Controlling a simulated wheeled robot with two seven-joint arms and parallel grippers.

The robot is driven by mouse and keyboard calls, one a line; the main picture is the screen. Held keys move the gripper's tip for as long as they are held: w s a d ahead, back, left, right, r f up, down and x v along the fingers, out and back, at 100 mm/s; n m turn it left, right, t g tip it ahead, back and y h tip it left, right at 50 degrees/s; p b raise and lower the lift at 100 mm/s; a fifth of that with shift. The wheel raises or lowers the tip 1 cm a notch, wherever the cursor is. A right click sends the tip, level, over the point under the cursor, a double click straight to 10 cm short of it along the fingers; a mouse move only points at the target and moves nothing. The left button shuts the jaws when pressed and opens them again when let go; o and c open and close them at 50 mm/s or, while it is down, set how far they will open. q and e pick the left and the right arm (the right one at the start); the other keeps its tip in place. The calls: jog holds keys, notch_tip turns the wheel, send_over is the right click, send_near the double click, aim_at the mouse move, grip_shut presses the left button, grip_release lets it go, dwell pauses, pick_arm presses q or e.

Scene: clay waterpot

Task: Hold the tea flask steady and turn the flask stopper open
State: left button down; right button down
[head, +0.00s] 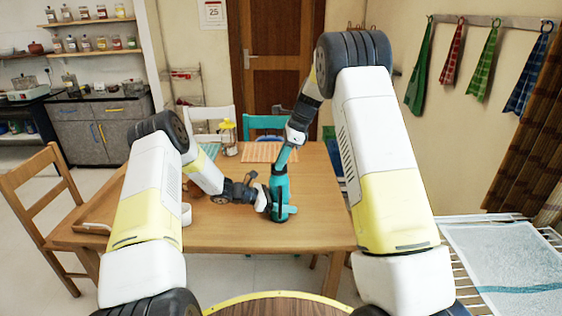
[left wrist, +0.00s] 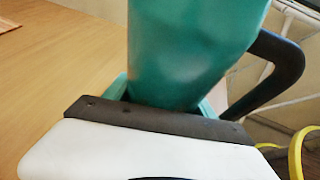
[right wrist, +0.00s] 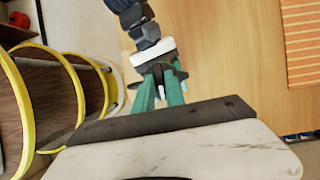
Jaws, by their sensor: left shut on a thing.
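The teal tea flask (head: 281,190) stands upright on the wooden table in the head view. Its teal body also fills the middle of the left wrist view (left wrist: 190,50), with a black handle (left wrist: 275,70) at its right. My left gripper (head: 284,209) is shut around the flask's lower body from the left; its teal fingers show at both sides of the flask. My right gripper (head: 285,160) points down at the flask's top from above. In the right wrist view two teal parts with a gap between them show past its dark edge. The stopper is hidden or cannot be made out.
The wooden table (head: 225,230) is mostly clear around the flask. An orange striped mat (head: 268,152) and a yellow-topped jar (head: 228,135) lie farther back. A wooden tray (head: 95,226) is at the left. Chairs stand around the table, one wooden chair (head: 45,190) at the left.

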jog(key=shift+n, duration=0.3)
jog(key=n, duration=0.2)
jog(key=n+g, duration=0.1)
jog(key=shift+w+n+g+h, duration=0.2)
jog(key=shift+n+g+h, duration=0.1)
jog(key=shift+n, duration=0.1)
jog(key=n+g+h, duration=0.1)
jog(key=n, duration=0.3)
jog(key=shift+w+a+n, duration=0.1)
jog(key=shift+n, duration=0.2)
jog(key=n, duration=0.2)
jog(key=n+g+h, duration=0.1)
jog(key=n, duration=0.1)
jog(key=shift+a+n+h, duration=0.1)
jog(key=shift+n+h, duration=0.2)
jog(key=shift+a+n+g+h, duration=0.15)
jog(key=shift+n+h, duration=0.25)
jog(key=shift+n, duration=0.65)
jog(key=shift+d+n+g+h, duration=0.15)
jog(key=shift+n+h, duration=0.25)
jog(key=shift+n, duration=0.65)
jog(key=shift+a+r, duration=0.1)
jog(key=c, duration=1.4)
grip_release()
